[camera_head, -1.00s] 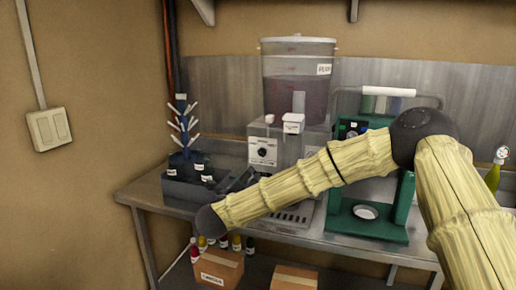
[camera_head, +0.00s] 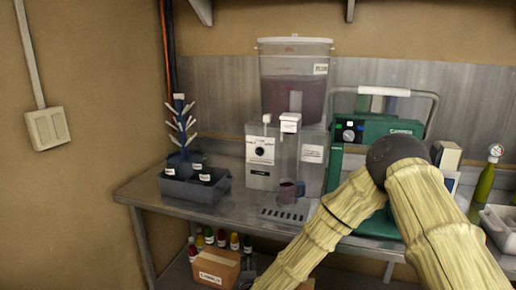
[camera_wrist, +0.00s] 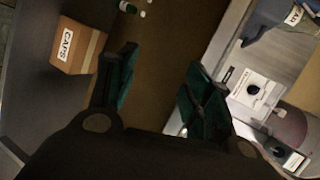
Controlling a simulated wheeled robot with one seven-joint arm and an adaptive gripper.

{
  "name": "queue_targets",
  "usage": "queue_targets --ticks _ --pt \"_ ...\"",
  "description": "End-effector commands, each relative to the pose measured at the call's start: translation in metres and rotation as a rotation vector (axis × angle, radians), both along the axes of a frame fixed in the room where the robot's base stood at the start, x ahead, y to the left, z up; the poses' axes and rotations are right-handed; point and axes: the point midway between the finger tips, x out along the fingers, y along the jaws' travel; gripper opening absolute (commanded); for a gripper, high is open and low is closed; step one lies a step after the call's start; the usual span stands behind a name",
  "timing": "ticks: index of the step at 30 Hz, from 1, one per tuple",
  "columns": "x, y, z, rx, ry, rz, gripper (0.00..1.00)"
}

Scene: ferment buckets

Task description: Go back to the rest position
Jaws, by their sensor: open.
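My gripper (camera_wrist: 157,78) shows in the wrist view with its two dark green fingers spread wide and nothing between them. In the head view my arm runs down past the bench's front edge, and its end is not clearly seen. A dark mug (camera_head: 287,192) stands upright over the drip tray of the white dispenser (camera_head: 262,160), apart from my arm. The steel bench (camera_head: 150,190) lies behind and beside the arm.
A large bucket of dark liquid (camera_head: 294,90) stands above the dispenser. A grey crate (camera_head: 196,188) with a blue bottle tree (camera_head: 181,125) is at left. A green machine (camera_head: 345,160) stands behind my arm. Boxes, including the CAPS carton (camera_head: 215,268), and bottles sit below.

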Motion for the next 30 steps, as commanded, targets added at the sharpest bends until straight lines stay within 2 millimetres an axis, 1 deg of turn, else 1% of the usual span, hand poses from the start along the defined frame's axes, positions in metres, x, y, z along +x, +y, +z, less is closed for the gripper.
queue_targets --ticks 1,2,3,5,6,8,9,11,12,14,15,17,18,20,21,22,23,24,27,30 --pt "-0.018 -0.008 -0.025 -0.064 0.047 0.051 0.5" --pt "-0.028 -0.012 -0.038 -0.103 0.074 0.081 0.5" --pt "-0.042 -0.019 -0.056 -0.153 0.111 0.123 0.5" --pt "-0.064 -0.029 -0.081 -0.226 0.164 0.187 0.5" --pt "-0.079 -0.037 -0.096 -0.274 0.199 0.229 0.5" --pt "-0.102 -0.05 -0.119 -0.341 0.252 0.296 0.5" --pt "-0.119 -0.059 -0.133 -0.385 0.29 0.339 0.5" --pt "-0.144 -0.072 -0.152 -0.447 0.342 0.407 0.5" --pt "-0.161 -0.082 -0.164 -0.488 0.379 0.453 0.5" --pt "-0.188 -0.097 -0.181 -0.546 0.433 0.524 0.5" --pt "-0.206 -0.107 -0.191 -0.583 0.469 0.571 0.5" --pt "-0.234 -0.124 -0.204 -0.635 0.522 0.644 0.5" --pt "-0.252 -0.135 -0.212 -0.667 0.559 0.693 0.5" --pt "-0.281 -0.152 -0.222 -0.712 0.613 0.767 0.5" --pt "-0.301 -0.163 -0.227 -0.739 0.65 0.819 0.5" --pt "-0.315 -0.172 -0.23 -0.759 0.675 0.857 0.5" --pt "-0.33 -0.181 -0.233 -0.778 0.703 0.895 0.5" --pt "-0.348 -0.192 -0.236 -0.799 0.737 0.947 0.5" --pt "-0.391 -0.217 -0.239 -0.842 0.813 1.063 0.5" --pt "-0.423 -0.237 -0.238 -0.868 0.871 1.154 0.5"
